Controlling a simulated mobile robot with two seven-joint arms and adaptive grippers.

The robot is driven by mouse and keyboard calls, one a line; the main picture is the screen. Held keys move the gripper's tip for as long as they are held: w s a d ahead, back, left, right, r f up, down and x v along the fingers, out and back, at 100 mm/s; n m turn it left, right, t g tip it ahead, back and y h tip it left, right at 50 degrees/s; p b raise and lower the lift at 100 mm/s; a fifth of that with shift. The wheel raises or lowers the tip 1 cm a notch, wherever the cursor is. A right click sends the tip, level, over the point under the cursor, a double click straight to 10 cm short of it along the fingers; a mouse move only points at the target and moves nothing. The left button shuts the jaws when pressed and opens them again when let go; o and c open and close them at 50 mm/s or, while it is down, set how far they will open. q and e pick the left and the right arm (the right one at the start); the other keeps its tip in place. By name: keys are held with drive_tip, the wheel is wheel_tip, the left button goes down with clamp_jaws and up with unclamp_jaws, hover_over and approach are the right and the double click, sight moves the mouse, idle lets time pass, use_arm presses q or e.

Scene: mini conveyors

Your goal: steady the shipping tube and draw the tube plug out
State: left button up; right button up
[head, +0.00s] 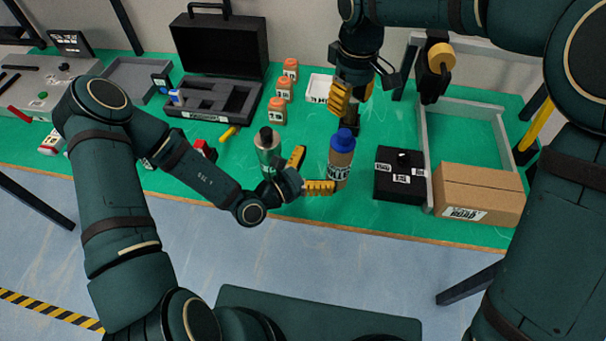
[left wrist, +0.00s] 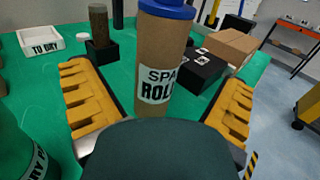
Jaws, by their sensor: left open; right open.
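The shipping tube (head: 341,168), a brown cardboard cylinder with a printed label, stands upright on the green table. The blue tube plug (head: 342,139) sits in its top. In the left wrist view the tube (left wrist: 160,55) rises between the yellow fingers, with the plug (left wrist: 167,8) cut by the top edge. My left gripper (head: 314,172) is open low beside the tube, fingers spread toward it; I cannot tell whether either touches. My right gripper (head: 350,104) points down above and slightly behind the plug, apart from it, and is open.
A black box (head: 399,178) and a cardboard box (head: 478,194) stand to the right. A dark holder with a brown cylinder (left wrist: 100,28) and a white tray (left wrist: 40,41) are behind the tube.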

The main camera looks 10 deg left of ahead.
sight(332, 161)
use_arm(q)
drive_tip(key=x, duration=0.6)
drive_tip(key=shift+w+d, duration=0.25)
drive_tip(key=shift+d, duration=0.05)
drive_tip(key=c, duration=1.4)
drive_tip(key=shift+f, duration=0.2)
use_arm(e)
drive_tip(key=o, duration=0.4)
use_arm(q)
drive_tip(key=shift+s, duration=0.1)
use_arm(e)
drive_tip(key=n, duration=0.5)
drive_tip(key=shift+s+a+r, duration=0.1)
drive_tip(key=shift+r, duration=0.05)
use_arm(q)
drive_tip(key=shift+f, duration=0.1)
use_arm(e)
wheel_tip(332, 161, down, 11)
